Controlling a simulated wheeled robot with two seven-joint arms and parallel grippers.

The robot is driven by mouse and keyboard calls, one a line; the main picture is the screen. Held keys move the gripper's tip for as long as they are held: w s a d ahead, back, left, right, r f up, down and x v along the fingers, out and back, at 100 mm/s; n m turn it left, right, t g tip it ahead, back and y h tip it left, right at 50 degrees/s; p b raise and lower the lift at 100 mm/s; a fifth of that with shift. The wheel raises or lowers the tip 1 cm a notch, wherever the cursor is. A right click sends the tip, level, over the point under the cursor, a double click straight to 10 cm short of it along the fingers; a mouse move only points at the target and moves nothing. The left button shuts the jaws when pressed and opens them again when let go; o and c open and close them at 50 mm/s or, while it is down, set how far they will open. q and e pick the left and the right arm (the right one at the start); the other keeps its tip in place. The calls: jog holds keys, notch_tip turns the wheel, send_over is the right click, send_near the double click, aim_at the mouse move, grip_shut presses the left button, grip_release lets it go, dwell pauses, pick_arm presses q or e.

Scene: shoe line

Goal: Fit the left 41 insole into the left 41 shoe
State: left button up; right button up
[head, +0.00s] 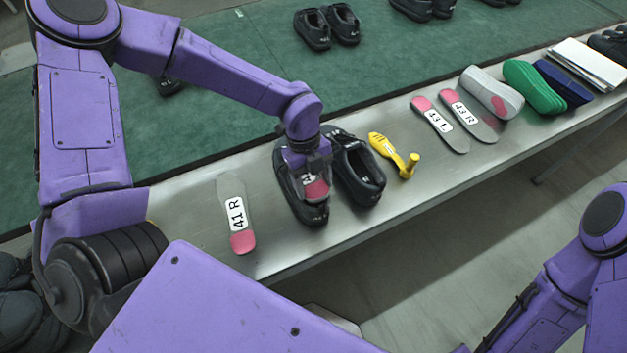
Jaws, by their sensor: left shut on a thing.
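A pair of black shoes stands on the metal bench in the head view. My left gripper (312,170) is over the opening of the left-hand shoe (313,215), pointing down and shut on an insole. The insole's pink heel end (315,189) shows at the shoe opening; the rest is hidden by the gripper and shoe. I cannot tell how deep the insole sits. The right-hand shoe (357,172) is beside it, its opening uncovered. My right arm shows at the lower right, but its gripper is out of view.
The 41 R insole (236,214) lies left of the shoes on the bench (206,196). A yellow tool (388,154) lies just right. Further right are the 43 L (439,123) and 43 R (468,116) insoles, then white, green and blue shoe-shaped pieces. Green conveyor behind carries more shoes.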

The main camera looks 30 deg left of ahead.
pick_arm(q)
jog(key=o, duration=1.1)
jog(key=shift+r+p, duration=1.4)
jog(key=shift+r, duration=0.15)
notch_tip(320, 180, up, 7)
jog(key=p, duration=0.6)
